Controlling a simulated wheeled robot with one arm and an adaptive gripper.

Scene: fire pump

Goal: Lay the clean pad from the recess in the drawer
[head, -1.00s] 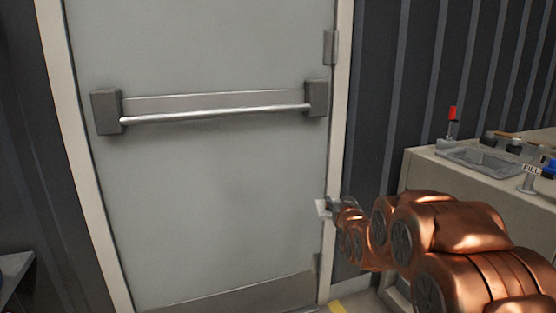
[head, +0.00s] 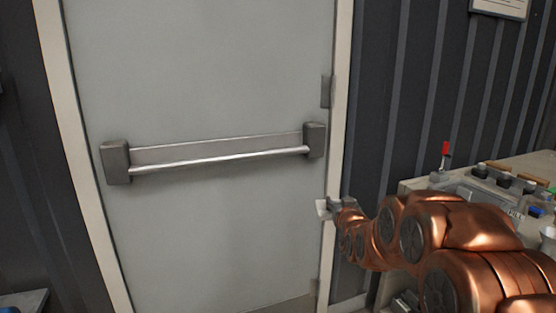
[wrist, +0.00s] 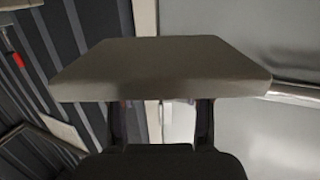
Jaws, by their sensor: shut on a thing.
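My gripper (head: 331,207) is at the end of my copper arm, in front of the right edge of the door in the head view. It is shut on a flat, pale pad (head: 321,208). In the wrist view the pad (wrist: 155,70) is a grey-looking slab across the two fingers (wrist: 160,120), held clear of any surface. I see neither the recess nor a drawer that I can make out for sure.
A grey door (head: 220,85) with a push bar (head: 220,160) fills the middle.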

